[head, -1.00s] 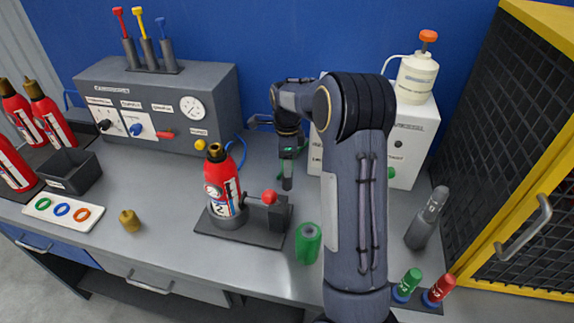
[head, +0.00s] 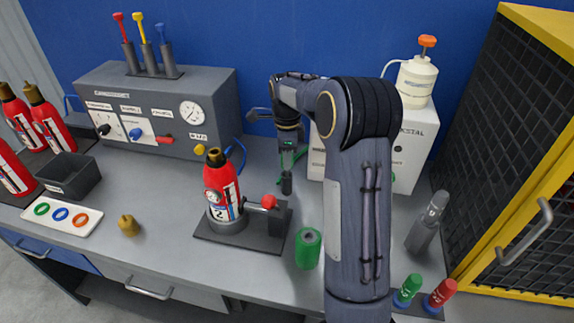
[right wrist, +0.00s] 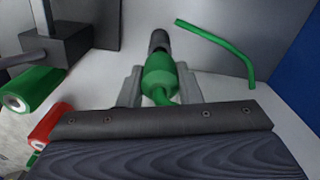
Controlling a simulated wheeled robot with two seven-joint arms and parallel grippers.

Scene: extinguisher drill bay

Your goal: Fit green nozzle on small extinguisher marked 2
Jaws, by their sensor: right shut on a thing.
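The small red extinguisher marked 2 (head: 222,187) stands upright in a grey holder on a dark base plate (head: 245,240), its brass neck facing up. My right gripper (head: 287,152) is right of it and farther back, above the bench. It is shut on the green nozzle (right wrist: 160,75), whose dark end points away from the wrist in the right wrist view. In the head view only the nozzle's dark end (head: 286,183) shows clearly, hanging below the fingers. My left gripper is not in view.
A red-knobbed clamp (head: 268,201) stands right of the extinguisher. A green cylinder (head: 308,248) lies in front, and a brass cap (head: 128,225) at left. A grey panel box (head: 160,100) and a white box (head: 412,140) stand behind. A green hose (right wrist: 225,50) is near the nozzle.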

